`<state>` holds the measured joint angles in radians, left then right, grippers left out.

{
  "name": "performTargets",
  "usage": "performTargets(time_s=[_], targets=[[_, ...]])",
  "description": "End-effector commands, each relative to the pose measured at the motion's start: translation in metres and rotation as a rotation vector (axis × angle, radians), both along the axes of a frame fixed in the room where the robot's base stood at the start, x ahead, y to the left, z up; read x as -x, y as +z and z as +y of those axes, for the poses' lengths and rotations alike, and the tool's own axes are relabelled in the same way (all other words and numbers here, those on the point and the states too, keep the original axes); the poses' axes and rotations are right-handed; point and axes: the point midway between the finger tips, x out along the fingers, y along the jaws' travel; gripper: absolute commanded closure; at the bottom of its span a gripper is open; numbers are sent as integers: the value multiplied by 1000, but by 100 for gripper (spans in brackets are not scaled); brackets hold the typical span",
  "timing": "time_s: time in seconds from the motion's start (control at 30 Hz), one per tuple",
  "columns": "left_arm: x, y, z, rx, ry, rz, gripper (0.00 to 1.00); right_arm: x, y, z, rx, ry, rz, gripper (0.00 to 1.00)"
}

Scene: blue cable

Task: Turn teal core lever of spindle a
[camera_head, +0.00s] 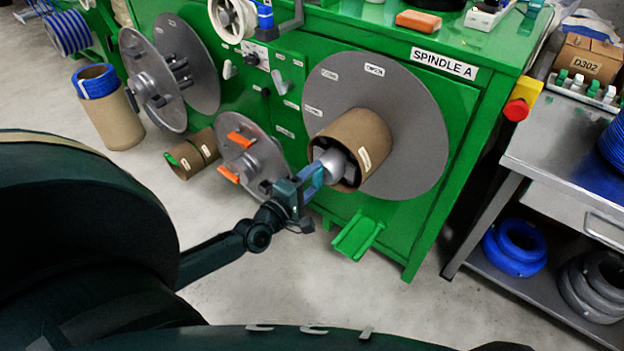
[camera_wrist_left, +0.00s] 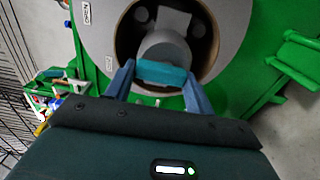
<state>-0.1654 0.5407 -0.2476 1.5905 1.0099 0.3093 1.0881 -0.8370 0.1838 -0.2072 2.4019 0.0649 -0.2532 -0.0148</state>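The grey spindle A disc (camera_head: 405,115) stands on the green cabinet's front with a brown cardboard core (camera_head: 368,140) on its hub. The teal core lever (camera_wrist_left: 162,73) crosses the front of the grey hub inside the core in the left wrist view. My left gripper (camera_head: 308,180) is at the core's mouth in the head view. Its two blue fingers (camera_wrist_left: 159,82) lie at either end of the lever, spread about its length apart. I cannot tell whether they press on it. In the head view the gripper largely hides the lever. My right gripper is not in view.
A smaller grey disc with orange levers (camera_head: 238,140) is just left of the core. A green pedal (camera_head: 357,236) sticks out below. A red emergency button (camera_head: 516,110) is at the cabinet's right corner. A steel table (camera_head: 560,150) stands right. The floor in front is clear.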

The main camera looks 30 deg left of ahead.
Motion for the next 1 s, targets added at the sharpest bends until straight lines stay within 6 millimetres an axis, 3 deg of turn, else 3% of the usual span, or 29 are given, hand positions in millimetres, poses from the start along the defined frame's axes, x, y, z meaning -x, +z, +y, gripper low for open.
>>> performTargets(time_s=[0.23,0.57,0.67,1.0], targets=[[0,0,0,-1,0,0,26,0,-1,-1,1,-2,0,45],[5,0,0,-3,0,1,25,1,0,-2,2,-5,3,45],[18,0,1,-4,0,3,25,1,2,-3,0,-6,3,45],[93,-1,7,-4,-1,6,25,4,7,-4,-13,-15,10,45]])
